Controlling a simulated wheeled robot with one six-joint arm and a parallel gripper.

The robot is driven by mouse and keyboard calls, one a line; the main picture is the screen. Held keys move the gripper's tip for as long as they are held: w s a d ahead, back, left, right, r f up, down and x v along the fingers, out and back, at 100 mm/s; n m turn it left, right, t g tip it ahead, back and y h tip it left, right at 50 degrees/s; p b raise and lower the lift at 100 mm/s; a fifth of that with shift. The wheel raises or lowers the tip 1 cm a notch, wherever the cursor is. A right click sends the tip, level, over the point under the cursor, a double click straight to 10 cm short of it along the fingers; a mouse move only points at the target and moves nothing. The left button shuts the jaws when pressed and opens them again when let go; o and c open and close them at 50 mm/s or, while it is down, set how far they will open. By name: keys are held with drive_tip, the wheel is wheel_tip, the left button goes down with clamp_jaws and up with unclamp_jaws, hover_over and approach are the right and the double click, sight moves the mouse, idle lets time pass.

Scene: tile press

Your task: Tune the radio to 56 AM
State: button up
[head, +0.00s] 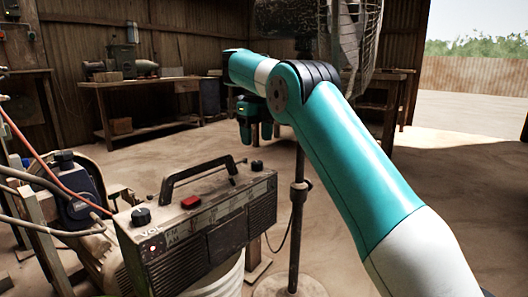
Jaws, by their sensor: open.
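The radio (205,240) is a dark box with a carrying handle (200,165), standing tilted in perspective at the lower left. A black knob (141,216) marked VOL sits at its near left end, and a red button (191,202) is on the top. Another black knob (257,166) is at the far right end. FM and AM markings run along a dial strip (215,213); the pointer is too small to read. A small red light (153,248) shows on the front. My gripper (254,138) appears behind the far right knob, open and empty, fingers downward.
The radio rests on a white bucket (222,282). Hoses and a blue-and-black machine part (78,200) crowd its left side. A fan (342,42) on a stand (298,210) is at the right. A workbench (150,82) is at the back. Sandy floor lies open between.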

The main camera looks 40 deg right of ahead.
drive_tip(key=s+n, duration=0.1)
drive_tip(key=n, duration=0.1)
drive_tip(key=s+f+n+h, duration=0.1)
drive_tip(key=n, duration=0.2)
drive_tip(key=s+d+n+h+b, duration=0.1)
drive_tip(key=n, duration=0.1)
drive_tip(key=shift+s+f+n+g, duration=0.1)
drive_tip(key=shift+f+n+g, duration=0.2)
drive_tip(key=s+a+f+n+t+p, duration=0.15)
drive_tip(key=s+a+f+n, duration=0.3)
drive_tip(key=s+n, duration=0.6)
drive_tip(key=s+a+f+n+t+p, duration=0.15)
drive_tip(key=s+a+f+n, duration=0.4)
drive_tip(key=n, duration=0.85)
drive_tip(key=s+a+r+n+y+p, duration=0.1)
drive_tip(key=s+a+r+n+p, duration=0.1)
drive_tip(key=r+p, duration=0.3)
drive_tip(key=s+a+r+n+y+p, duration=0.2)
drive_tip(key=s+a+r+p, duration=0.3)
drive_tip(key=r, duration=0.2)
drive_tip(key=shift+s+a+r+n+p, duration=0.2)
drive_tip(key=shift+a+r+n+p, duration=0.1)
drive_tip(key=shift+r+n+p, duration=0.1)
